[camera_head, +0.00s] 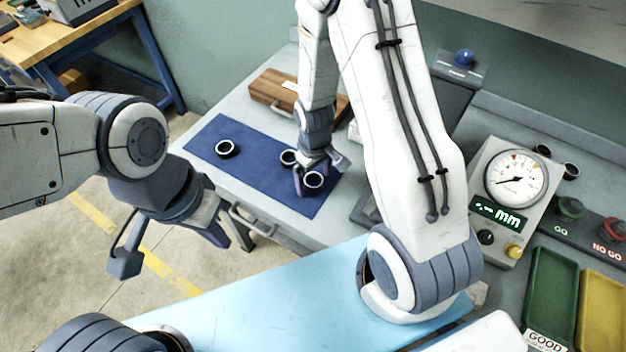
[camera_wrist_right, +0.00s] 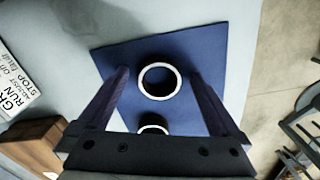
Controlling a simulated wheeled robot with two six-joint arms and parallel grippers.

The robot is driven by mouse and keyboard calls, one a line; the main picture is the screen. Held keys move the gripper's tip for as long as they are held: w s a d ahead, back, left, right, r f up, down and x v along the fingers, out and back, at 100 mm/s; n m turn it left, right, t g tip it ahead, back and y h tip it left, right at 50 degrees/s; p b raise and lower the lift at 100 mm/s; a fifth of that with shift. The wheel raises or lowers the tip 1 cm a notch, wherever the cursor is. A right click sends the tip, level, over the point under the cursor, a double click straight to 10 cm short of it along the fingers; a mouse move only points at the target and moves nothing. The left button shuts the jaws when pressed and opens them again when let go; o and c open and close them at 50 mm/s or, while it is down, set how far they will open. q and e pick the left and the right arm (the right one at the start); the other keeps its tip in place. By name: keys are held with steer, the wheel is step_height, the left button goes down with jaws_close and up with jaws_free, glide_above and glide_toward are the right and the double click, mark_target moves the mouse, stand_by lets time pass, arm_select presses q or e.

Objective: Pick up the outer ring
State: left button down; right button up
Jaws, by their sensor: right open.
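Three dark rings with pale rims lie on the blue mat (camera_head: 205,137): one to the left (camera_head: 218,151), one in the middle (camera_head: 284,160) and one at the mat's right end (camera_head: 313,188). I cannot tell their types apart. My right gripper (camera_head: 319,174) is open and points down over the right-end ring. In the right wrist view this ring (camera_wrist_right: 144,86) shows between the two fingers, with space on both sides. The middle ring (camera_wrist_right: 153,128) is partly hidden by the gripper body there. My left gripper (camera_head: 170,250) is open and empty, away from the mat.
A brown wooden box (camera_head: 275,88) stands behind the mat. A dial gauge (camera_head: 516,180), a green tray (camera_head: 550,295) and a yellow tray (camera_head: 603,310) are on the right. Two more dark rings (camera_head: 571,171) sit behind the gauge. The mat's front left part is clear.

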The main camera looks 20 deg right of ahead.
steer(key=c, duration=1.5)
steer(key=shift+c, duration=0.3)
steer(key=shift+r, duration=0.2)
